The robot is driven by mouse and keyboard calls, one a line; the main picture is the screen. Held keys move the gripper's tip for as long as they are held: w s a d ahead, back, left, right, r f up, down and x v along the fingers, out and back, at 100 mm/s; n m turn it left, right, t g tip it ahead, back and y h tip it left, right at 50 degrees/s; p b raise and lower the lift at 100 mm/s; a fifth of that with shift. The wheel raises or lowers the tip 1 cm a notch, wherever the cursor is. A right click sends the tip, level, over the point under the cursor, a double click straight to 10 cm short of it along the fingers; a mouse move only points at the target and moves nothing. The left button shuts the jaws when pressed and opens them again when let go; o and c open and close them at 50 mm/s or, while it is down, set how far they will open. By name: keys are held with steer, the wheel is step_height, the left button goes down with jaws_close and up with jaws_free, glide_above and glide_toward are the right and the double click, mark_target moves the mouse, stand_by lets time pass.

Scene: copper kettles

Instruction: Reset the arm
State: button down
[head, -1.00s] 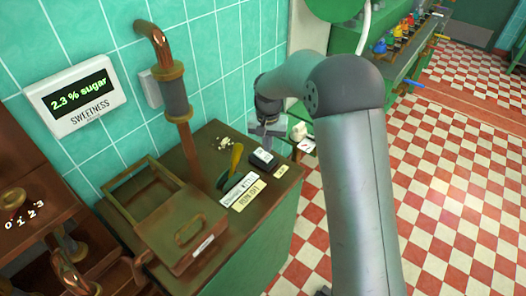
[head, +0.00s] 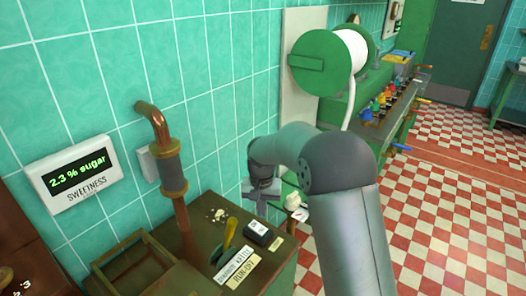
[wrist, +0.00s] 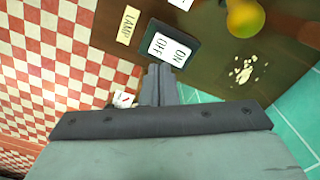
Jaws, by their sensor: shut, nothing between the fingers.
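My arm reaches forward from the lower right in the head view, bent at a grey elbow joint. My gripper (head: 262,192) hangs above the back right corner of the brown counter top (head: 205,240). In the wrist view my gripper (wrist: 160,82) is shut, with its fingers together and nothing between them. Its fingertips appear just short of the black ON/OFF switch (wrist: 168,46), seen from above; the height gap is hard to judge. The switch also shows in the head view (head: 257,232), below my gripper.
A yellow-handled lever (head: 230,232) stands left of the switch, beside pale crumbs (head: 217,214). A copper pipe (head: 170,165) rises at the wall near a display (head: 75,175) reading 2.3 % sugar. A green machine with a white roll (head: 350,52) stands behind. Checkered floor (head: 440,190) is open at right.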

steer(key=s+d+r, duration=0.9)
steer(key=s+d, duration=0.1)
steer(key=s, duration=0.2)
steer(key=s+d, duration=0.3)
steer(key=s, duration=0.7)
steer(key=s+d+n+t, duration=0.1)
steer(key=s+d, duration=0.3)
steer(key=s, duration=0.7)
steer(key=shift+f, duration=0.1)
step_height(320, 180, down, 10)
steer(key=a+b, duration=0.1)
steer(key=b, duration=0.7)
steer(key=shift+r+n+g, duration=0.25)
steer(key=shift+n+g, duration=0.05)
